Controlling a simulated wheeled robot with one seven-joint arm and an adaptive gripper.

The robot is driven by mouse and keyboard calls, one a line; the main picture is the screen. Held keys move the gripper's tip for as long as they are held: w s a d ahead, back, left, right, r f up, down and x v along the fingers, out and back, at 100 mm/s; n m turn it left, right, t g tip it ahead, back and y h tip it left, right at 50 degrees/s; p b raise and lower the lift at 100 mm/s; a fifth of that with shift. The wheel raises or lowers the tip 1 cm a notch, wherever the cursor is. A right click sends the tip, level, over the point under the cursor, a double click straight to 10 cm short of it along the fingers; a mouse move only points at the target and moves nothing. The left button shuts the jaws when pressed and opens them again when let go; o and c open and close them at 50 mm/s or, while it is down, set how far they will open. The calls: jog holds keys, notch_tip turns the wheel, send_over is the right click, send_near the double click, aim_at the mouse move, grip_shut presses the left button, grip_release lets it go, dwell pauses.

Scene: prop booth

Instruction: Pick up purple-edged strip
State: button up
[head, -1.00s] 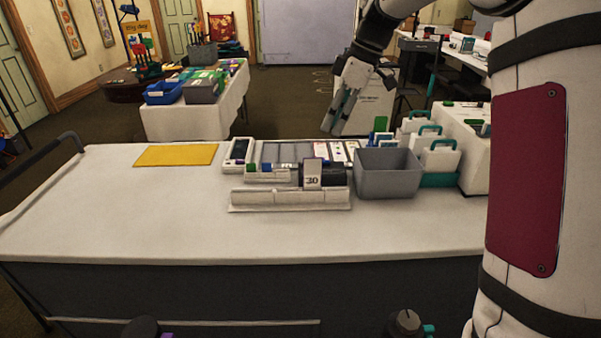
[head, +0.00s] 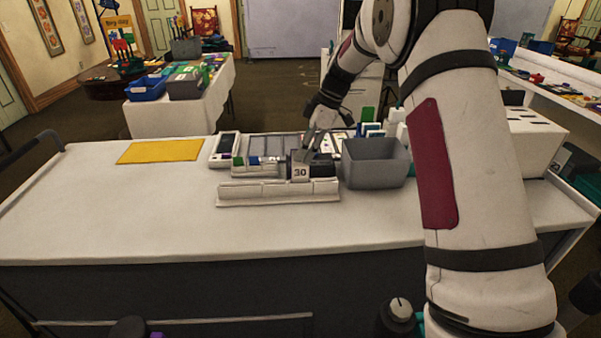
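My gripper (head: 314,148) points down over the back right of the organiser in the middle of the table, just behind the card marked 30 (head: 300,173). Its two fingers look spread apart, and nothing clear shows between them. A small dark purple patch (head: 289,163) shows just left of the fingers, beside the card; it may be the edge of the purple-edged strip. The strip's full shape is hidden or too small to tell, and I cannot tell whether the fingers touch it.
A white rack (head: 278,193) stands in front of the organiser. A grey bin (head: 374,163) stands close to the right of my gripper. A white-framed device (head: 226,147) and a yellow sheet (head: 160,151) lie to the left. The table's front and left are clear.

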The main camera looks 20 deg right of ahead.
aim_at(300, 173)
jog(key=shift+a+p+x, duration=0.15)
jog(key=shift+p+x, duration=0.1)
jog(key=shift+x, duration=1.15)
jog(key=shift+a+p+x, duration=0.1)
jog(key=shift+p+x, duration=0.1)
jog(key=shift+x, duration=1.15)
jog(key=shift+r, duration=0.15)
grip_shut()
